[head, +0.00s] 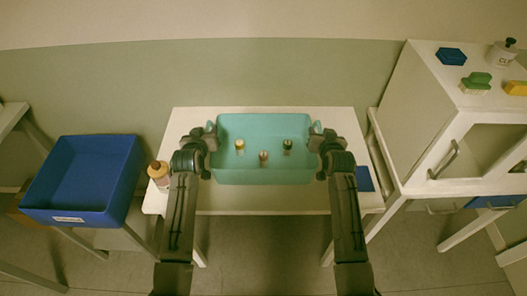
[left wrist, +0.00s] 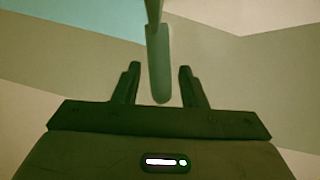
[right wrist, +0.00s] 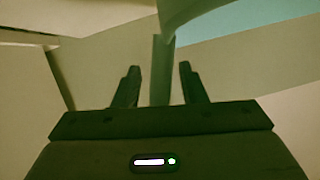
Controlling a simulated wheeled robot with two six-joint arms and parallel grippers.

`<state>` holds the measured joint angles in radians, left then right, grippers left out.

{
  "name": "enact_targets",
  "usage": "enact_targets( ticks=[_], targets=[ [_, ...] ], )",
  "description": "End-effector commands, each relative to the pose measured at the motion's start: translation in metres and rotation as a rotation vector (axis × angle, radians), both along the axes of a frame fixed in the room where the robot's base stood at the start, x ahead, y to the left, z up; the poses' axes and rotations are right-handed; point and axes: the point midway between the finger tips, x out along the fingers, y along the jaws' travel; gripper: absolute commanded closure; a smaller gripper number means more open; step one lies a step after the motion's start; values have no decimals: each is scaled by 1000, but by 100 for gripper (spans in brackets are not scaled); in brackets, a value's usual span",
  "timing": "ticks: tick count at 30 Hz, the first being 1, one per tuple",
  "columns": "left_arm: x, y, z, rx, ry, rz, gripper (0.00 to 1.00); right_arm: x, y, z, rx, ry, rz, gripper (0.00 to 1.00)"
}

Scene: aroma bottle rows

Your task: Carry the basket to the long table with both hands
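The teal basket (head: 265,178) stands on a white table (head: 340,120) in the middle of the head view. Three small bottles (head: 264,157) stand inside it. My left gripper (head: 209,137) is at the basket's left side and my right gripper (head: 318,137) is at its right side. In the left wrist view, the basket's handle (left wrist: 159,70) lies between open fingers, with a gap on each side. In the right wrist view, the other handle (right wrist: 161,75) also lies between open fingers, apart from both. The fingertips are partly hidden in the head view.
A blue bin (head: 85,180) stands on a stand at the left. A bottle with an orange cap (head: 160,174) is at the table's left edge. A flat blue item (head: 364,179) lies at its right. A white cabinet (head: 405,100) with objects on top stands at the right.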

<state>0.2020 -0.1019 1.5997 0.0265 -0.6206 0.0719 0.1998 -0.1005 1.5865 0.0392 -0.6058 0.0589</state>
Motion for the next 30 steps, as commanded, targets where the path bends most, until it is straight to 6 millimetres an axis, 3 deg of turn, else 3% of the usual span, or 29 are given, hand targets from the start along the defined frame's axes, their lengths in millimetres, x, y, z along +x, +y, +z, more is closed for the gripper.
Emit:
enact_targets(
  ticks=[10,16,30],
  targets=[
    [3,0,-1,0,0,0,62,3,0,-2,0,1,0,62],
    [3,0,-1,1,0,0,99,3,0,-2,0,1,0,99],
    [3,0,4,1,-1,0,100,3,0,3,0,-1,0,100]
  ],
)
